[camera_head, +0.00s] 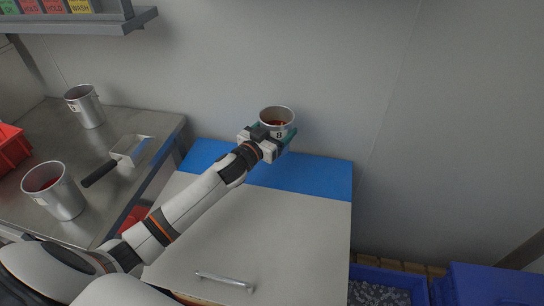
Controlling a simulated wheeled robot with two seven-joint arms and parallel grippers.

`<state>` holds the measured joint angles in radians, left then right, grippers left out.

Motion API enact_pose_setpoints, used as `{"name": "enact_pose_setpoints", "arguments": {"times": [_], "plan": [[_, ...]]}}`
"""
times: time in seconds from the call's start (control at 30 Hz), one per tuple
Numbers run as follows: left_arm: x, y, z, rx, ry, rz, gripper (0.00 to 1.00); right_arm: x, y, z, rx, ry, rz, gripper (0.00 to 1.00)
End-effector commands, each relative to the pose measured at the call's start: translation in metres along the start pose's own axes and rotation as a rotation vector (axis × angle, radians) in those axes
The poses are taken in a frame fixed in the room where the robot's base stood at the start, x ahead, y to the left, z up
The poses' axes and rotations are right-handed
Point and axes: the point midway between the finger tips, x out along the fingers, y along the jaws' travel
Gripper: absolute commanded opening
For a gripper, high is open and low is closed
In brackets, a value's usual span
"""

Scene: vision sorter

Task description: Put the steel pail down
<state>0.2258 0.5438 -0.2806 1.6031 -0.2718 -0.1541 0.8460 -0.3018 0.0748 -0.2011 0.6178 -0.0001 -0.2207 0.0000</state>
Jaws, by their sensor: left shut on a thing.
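My left gripper (270,138) is shut on a steel pail (276,114). The pail is upright, has an 8 on its label and shows something reddish inside. It is over the far, blue-banded end of a white cabinet top (255,230), near the wall. I cannot tell whether its base touches the top; the gripper hides its lower part. My right gripper is not in view.
A steel bench (120,185) at the left holds two other pails (86,107) (57,192), a scoop with a black handle (128,151) and a red bin (10,150). Blue crates (495,285) stand at the lower right. Much of the cabinet top is clear.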

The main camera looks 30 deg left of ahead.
Motion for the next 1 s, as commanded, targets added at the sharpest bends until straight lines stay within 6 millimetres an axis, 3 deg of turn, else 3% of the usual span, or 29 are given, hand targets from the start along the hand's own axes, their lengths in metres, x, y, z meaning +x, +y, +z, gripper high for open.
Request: {"name": "enact_pose_setpoints", "arguments": {"times": [0.1,0.37,0.6,0.93,0.97,1.0], "plan": [[0.0,-0.001,-0.02,-0.003,-0.004,-0.001,0.31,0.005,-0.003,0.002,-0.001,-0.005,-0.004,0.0],[0.0,-0.001,-0.038,-0.002,-0.006,-0.001,0.31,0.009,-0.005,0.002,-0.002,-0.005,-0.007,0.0],[0.0,-0.001,-0.069,-0.003,-0.005,0.0,0.31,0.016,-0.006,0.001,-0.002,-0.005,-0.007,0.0],[0.0,-0.001,-0.072,0.0,-0.006,-0.002,0.31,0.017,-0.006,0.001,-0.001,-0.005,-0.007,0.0],[-0.001,-0.001,-0.075,-0.001,0.0,-0.001,0.81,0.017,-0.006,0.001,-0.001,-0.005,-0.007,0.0],[-0.001,-0.001,-0.074,-0.001,0.0,-0.001,0.88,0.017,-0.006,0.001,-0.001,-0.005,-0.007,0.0]]}}
